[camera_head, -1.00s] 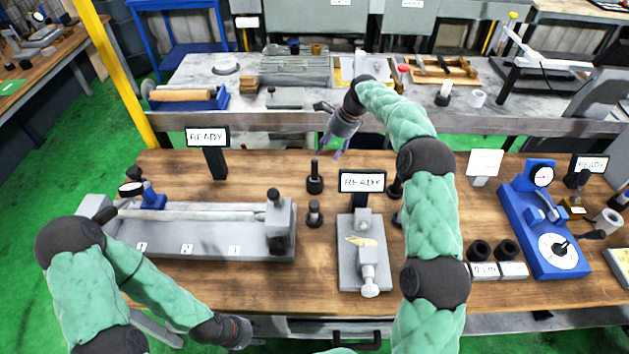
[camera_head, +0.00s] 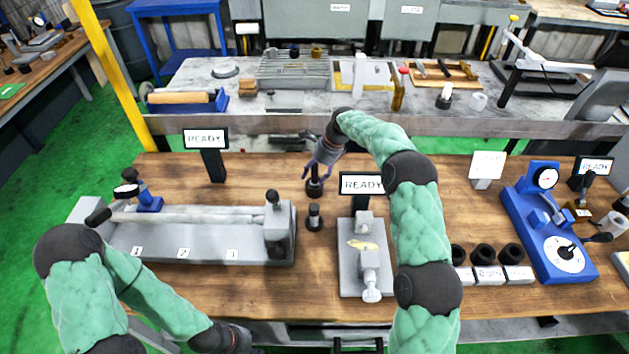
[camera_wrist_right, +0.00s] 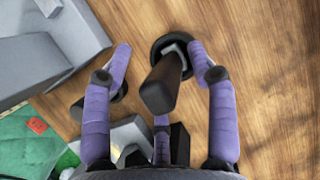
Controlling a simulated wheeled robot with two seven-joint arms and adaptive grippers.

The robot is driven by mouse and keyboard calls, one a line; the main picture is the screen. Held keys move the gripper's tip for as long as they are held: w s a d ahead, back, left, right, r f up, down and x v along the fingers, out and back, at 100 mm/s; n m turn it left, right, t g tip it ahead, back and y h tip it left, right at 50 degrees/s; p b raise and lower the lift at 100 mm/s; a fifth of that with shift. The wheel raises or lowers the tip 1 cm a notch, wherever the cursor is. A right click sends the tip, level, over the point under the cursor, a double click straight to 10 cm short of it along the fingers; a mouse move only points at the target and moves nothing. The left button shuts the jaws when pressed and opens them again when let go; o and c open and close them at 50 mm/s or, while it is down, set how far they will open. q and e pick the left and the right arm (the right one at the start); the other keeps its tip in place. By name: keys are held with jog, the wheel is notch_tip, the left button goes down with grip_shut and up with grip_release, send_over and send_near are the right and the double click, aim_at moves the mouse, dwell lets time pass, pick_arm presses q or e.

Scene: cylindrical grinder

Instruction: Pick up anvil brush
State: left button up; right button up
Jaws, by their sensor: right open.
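A dark upright piece with a round black base, which looks like the anvil brush (camera_head: 314,188), stands on the wooden bench behind the small grey fixture. In the right wrist view its brown-black handle (camera_wrist_right: 162,86) points toward the camera between my open fingers. My right gripper (camera_head: 312,168) is open above and around its upper part, and no finger clearly closes on it. My fingers hide part of it in the head view. My left gripper (camera_head: 232,340) is low at the front edge of the bench, mostly cut off, so its jaws do not show.
A shorter dark piece (camera_head: 314,217) stands just in front. The long grey bench fixture (camera_head: 180,244) lies to the left, the small grey fixture (camera_head: 364,262) and its READY sign (camera_head: 362,184) to the right. A blue gauge stand (camera_head: 545,225) is farther right.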

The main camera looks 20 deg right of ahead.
grip_shut()
